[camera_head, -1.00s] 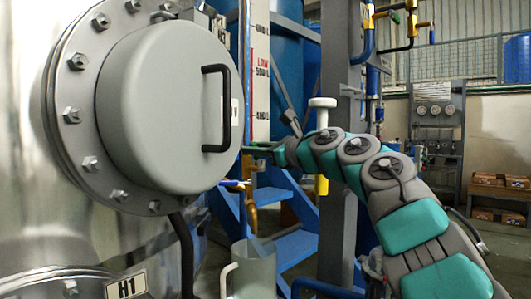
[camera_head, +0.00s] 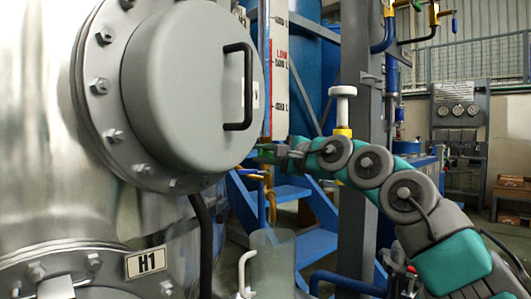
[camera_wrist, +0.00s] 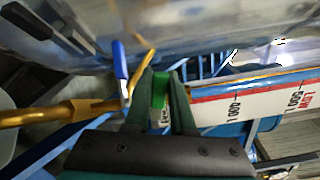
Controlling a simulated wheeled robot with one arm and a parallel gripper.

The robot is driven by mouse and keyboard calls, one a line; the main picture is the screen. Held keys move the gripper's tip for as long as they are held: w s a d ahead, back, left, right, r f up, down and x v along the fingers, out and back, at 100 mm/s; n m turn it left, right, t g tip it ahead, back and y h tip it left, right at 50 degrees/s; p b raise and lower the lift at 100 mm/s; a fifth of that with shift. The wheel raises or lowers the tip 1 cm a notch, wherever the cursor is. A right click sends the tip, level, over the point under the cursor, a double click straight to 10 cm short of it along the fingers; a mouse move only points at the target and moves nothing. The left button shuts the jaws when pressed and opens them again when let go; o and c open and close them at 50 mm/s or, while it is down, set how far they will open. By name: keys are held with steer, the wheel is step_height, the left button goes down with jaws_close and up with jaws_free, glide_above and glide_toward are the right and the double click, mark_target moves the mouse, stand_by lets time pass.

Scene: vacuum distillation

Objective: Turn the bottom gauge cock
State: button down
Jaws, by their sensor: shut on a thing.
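My gripper (camera_wrist: 160,78) is shut on a small bright green piece (camera_wrist: 159,92), seen between the fingers in the wrist view. The piece looks like a gauge cock handle, but its body is mostly hidden by the fingers. In the head view my gripper (camera_head: 258,151) reaches in beside the lower end of the white level gauge board (camera_head: 281,75), which also shows in the wrist view (camera_wrist: 225,103). A blue lever (camera_wrist: 120,66) on a brass pipe (camera_wrist: 60,112) lies just left of the fingers in the wrist view, apart from them.
The steel vessel with its round grey hatch (camera_head: 185,85) and black handle (camera_head: 238,86) stands close to the left of my gripper. Blue steps (camera_head: 295,243) and a grey post (camera_head: 356,200) stand behind the arm. A grey jug-like container (camera_head: 270,260) is below.

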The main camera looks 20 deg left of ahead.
steer(key=shift+s+f+n, duration=0.1)
steer(key=shift+f+n, duration=0.45)
steer(key=shift+n, duration=0.35)
steer(key=shift+a, duration=0.1)
steer(key=c, duration=0.8)
jaws_free()
steer(key=shift+o, duration=0.2)
